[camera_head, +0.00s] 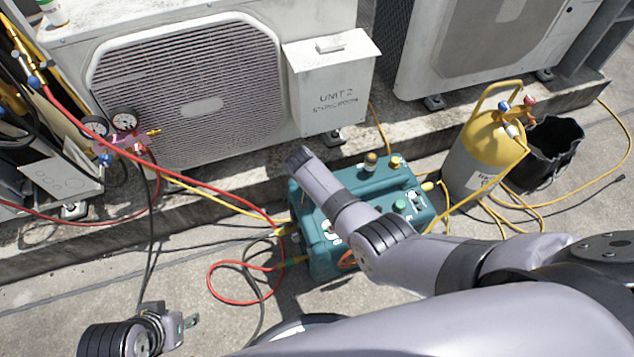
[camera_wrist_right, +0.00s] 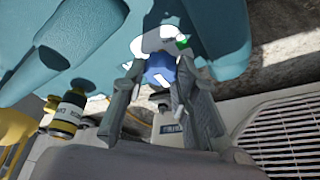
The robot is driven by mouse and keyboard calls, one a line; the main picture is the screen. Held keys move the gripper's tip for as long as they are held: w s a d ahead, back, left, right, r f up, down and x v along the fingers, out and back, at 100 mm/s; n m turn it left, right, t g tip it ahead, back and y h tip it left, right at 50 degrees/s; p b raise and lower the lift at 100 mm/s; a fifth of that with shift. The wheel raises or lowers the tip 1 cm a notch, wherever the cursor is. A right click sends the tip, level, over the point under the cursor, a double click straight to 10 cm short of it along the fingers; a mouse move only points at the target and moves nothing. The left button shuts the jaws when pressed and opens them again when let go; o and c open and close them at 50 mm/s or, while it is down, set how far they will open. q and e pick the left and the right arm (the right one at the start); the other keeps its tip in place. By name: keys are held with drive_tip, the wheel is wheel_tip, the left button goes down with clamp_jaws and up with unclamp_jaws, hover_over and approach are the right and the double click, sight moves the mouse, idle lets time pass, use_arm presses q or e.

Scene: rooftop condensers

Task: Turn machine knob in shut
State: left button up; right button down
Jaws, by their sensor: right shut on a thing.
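The teal machine (camera_head: 325,255) stands on the ground in the middle of the head view, with several knobs and fittings on top. My right arm reaches across it and hides part of its top and left side. In the right wrist view the machine's teal body (camera_wrist_right: 85,40) fills the top. There my right gripper (camera_wrist_right: 160,80) is shut on a blue knob (camera_wrist_right: 158,68), one finger on each side. This gripper is hidden in the head view. My left gripper (camera_head: 185,322) is at the lower left of the head view, away from the machine; its finger opening is unclear.
A yellow-topped grey cylinder (camera_head: 484,150) and a black bucket (camera_head: 552,150) stand to the right. Red and yellow hoses run to the machine; a red hose loop (camera_head: 240,298) lies at its left. Condenser units (camera_head: 200,95) line the back. A gauge set (camera_head: 120,135) hangs at left.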

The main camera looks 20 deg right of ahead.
drive_tip(key=c, duration=1.3)
unclamp_jaws()
drive_tip(key=shift+r, duration=0.1)
wheel_tip(320, 180, up, 10)
drive_tip(key=shift+f, duration=0.1)
